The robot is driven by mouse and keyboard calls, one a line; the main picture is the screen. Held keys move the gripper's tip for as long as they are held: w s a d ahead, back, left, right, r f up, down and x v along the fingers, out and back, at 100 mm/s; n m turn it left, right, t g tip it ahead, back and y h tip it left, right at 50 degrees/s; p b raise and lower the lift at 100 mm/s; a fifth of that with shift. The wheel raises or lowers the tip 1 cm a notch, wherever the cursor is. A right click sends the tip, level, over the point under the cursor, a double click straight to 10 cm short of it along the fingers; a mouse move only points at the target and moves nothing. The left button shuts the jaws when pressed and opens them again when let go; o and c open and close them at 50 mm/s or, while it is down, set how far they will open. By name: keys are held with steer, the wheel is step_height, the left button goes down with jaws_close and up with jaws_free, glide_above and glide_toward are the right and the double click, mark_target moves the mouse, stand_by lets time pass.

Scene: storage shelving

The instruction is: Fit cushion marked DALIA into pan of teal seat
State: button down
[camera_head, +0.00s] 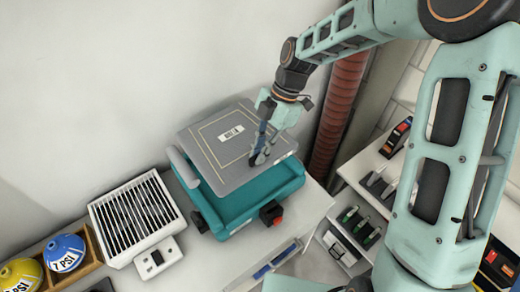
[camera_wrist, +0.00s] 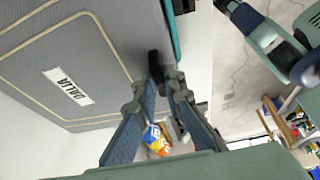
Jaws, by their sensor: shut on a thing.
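The grey cushion (camera_head: 209,150) has a pale piped border and a white label reading DALIA. In the wrist view the cushion (camera_wrist: 40,75) fills the upper left. The teal seat (camera_head: 262,192) stands on the white counter, directly below the cushion, which hides its pan. The cushion looks shifted toward the wall relative to the seat; I cannot tell whether it touches the pan or is held above it. My gripper (camera_head: 262,155) is at the cushion's right edge, shut on a dark tab there, seen between the fingertips in the wrist view (camera_wrist: 160,72).
A white slatted box (camera_head: 130,218) stands left of the seat. A red-brown ribbed pipe (camera_head: 338,110) rises behind my gripper. Shelves with small items (camera_head: 360,225) are at right.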

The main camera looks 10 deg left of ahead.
steer(key=shift+f, duration=0.1)
step_height(320, 180, down, 14)
steer(key=b, duration=1)
steer(key=shift+w+r, duration=0.1)
steer(key=shift+r, duration=0.15)
steer(key=shift+f, duration=0.3)
stand_by(0.3)
steer(key=shift+f+b, duration=0.5)
steer(key=shift+b, duration=0.05)
steer(key=shift+f, duration=0.15)
steer(key=c, duration=1.4)
jaws_free()
